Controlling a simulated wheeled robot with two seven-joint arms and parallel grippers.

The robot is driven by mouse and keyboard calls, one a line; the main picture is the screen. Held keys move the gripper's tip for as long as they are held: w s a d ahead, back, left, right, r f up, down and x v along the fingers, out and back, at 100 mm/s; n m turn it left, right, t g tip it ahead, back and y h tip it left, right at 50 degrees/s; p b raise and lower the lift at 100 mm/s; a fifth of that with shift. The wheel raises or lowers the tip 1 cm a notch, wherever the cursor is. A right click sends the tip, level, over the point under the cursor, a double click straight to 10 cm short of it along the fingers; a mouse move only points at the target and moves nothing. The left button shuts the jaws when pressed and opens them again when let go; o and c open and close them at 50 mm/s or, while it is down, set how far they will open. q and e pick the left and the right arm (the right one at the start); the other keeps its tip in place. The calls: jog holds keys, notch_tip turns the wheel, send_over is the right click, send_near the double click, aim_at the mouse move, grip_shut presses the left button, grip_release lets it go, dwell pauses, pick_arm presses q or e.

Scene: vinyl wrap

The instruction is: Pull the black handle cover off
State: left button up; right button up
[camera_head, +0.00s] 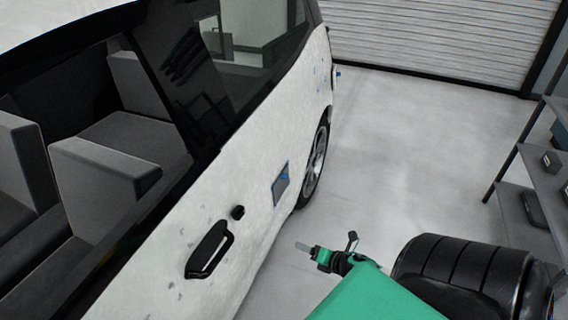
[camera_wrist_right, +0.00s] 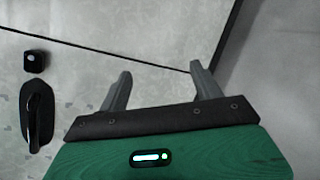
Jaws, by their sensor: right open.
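The black handle cover (camera_head: 209,250) is on the side of the white car door (camera_head: 150,262), with a small round black piece (camera_head: 238,212) just above it. In the right wrist view the handle cover (camera_wrist_right: 37,116) is at the left edge, with the small black piece (camera_wrist_right: 34,61) above it. My right gripper (camera_head: 302,246) is to the right of the handle, apart from the car in the head view. In the right wrist view its two grey fingers (camera_wrist_right: 160,85) are spread with nothing between them. My left gripper is not in view.
A blue-grey square patch (camera_head: 281,184) is on the car body right of the handle. A metal shelf (camera_head: 530,190) with items stands at the right.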

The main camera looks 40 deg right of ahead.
jog(key=w+a+r+n+t+y+b, duration=0.2)
jog(key=w+a+r+n+y, duration=0.15)
jog(key=r+n, duration=0.55)
jog(key=n+y, duration=0.3)
jog(key=n, duration=0.3)
send_near(243, 214)
jog(key=shift+m+h, duration=0.3)
jog(key=shift+h, duration=0.15)
jog(key=x, duration=0.3)
jog(key=p+x, duration=0.1)
jog(key=x, duration=0.2)
jog(key=p+x, duration=0.1)
jog(key=x, duration=0.2)
jog(key=shift+a+r, duration=0.25)
jog(key=shift+w+a+f, duration=0.1)
jog(key=shift+w+a, duration=0.1)
jog(key=shift+w, duration=0.15)
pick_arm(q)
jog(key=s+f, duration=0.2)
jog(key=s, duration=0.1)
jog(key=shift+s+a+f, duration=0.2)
pick_arm(e)
jog(key=shift+c, duration=0.4)
jog(key=c, duration=0.7)
jog(key=o, duration=0.8)
